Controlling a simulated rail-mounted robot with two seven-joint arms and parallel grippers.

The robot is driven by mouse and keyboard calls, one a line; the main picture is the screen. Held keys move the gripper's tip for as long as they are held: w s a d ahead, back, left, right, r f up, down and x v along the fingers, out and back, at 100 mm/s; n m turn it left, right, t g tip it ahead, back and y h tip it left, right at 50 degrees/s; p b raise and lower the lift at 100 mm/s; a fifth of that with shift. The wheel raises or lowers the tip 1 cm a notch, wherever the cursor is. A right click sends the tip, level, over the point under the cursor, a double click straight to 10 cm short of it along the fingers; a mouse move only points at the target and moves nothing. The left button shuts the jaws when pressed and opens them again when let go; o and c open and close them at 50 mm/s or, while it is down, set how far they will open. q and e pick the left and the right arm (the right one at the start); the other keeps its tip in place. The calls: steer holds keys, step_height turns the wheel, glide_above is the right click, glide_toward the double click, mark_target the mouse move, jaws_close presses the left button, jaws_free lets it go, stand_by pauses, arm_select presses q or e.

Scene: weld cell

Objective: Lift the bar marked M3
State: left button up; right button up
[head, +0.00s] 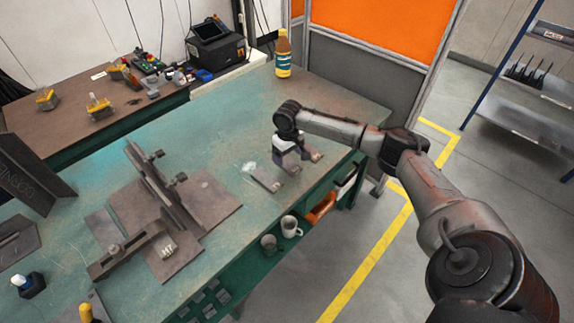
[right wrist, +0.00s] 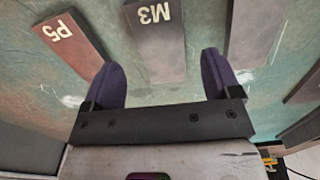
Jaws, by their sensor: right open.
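The bar marked M3 (right wrist: 158,45) is a flat dark bar on the green bench, lying straight ahead of my right gripper in the right wrist view. Its white label is at its far end. My right gripper (right wrist: 161,63) is open and empty, with one dark purple finger on each side of the M3 bar's line; the gap to the bar cannot be judged exactly. In the head view my right gripper (head: 281,160) points down over a short row of bars and partly hides them, and no label there can be read. My left gripper is not in view.
A bar marked P5 (right wrist: 70,42) lies left of M3, and a brownish bar (right wrist: 256,35) lies right. A bottle (head: 283,55) stands at the bench's back edge. A welding fixture (head: 165,195) fills the bench's middle. Mugs (head: 290,227) sit on a lower front shelf.

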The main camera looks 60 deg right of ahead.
mark_target(288, 163)
step_height(288, 163, down, 4)
steer(key=shift+a+r+b, duration=0.15)
steer(key=shift+r+b, duration=0.1)
steer(key=shift+b, duration=0.25)
steer(key=shift+c, duration=0.2)
steer(key=c, duration=0.9)
steer(key=shift+r, duration=0.1)
steer(key=shift+c, duration=0.3)
steer(key=shift+r, duration=0.1)
